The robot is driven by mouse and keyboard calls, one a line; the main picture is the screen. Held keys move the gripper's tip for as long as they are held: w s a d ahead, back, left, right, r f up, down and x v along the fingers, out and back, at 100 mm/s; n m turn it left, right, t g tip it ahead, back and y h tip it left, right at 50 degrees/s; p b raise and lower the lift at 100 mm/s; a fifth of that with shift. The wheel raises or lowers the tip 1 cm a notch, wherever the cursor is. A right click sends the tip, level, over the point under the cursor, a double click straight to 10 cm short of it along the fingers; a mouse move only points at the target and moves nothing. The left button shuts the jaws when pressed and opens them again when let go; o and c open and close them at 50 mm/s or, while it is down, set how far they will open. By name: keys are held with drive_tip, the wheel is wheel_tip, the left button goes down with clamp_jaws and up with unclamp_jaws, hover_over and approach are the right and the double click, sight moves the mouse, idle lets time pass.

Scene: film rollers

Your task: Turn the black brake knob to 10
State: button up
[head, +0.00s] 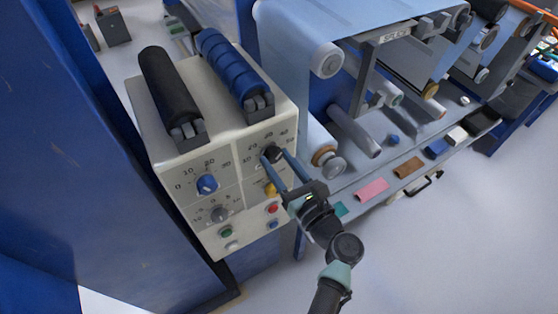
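The black knob (273,153) sits at the upper right of the cream control box's front panel (242,182). Numbers ring it; 20, 30, 40 and 50 seem readable, and the lower left of the scale is unclear. I cannot make out where its pointer stands. My gripper (275,155) reaches in from the lower right. Its two thin bluish fingers lie apart, one on each side of the knob, with the tips at it. I cannot tell whether they press on it. The fingers cover part of the panel below the knob.
Close by on the panel are a blue knob (206,184), a grey knob (220,214), a yellow knob (270,189), a red button (272,208) and a green button (227,232). Black (168,85) and blue (235,68) rollers top the box. Film machinery (355,130) stands right.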

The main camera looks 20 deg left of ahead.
clamp_jaws()
drive_tip(key=n+b, duration=0.4)
drive_tip(key=n, duration=0.1)
drive_tip(key=shift+f+n, duration=0.15)
drive_tip(key=shift+n, duration=0.15)
drive_tip(key=n+b, duration=0.5)
drive_tip(key=n, duration=0.1)
drive_tip(key=shift+n, duration=0.3)
drive_tip(key=n+b, duration=0.7)
drive_tip(key=shift+f, duration=0.15)
drive_tip(key=n+b, duration=0.4)
drive_tip(key=shift+b, duration=0.3)
drive_tip(key=shift+n+b, duration=1.4)
drive_tip(key=shift+n, duration=0.4)
drive_tip(key=shift+r, duration=0.25)
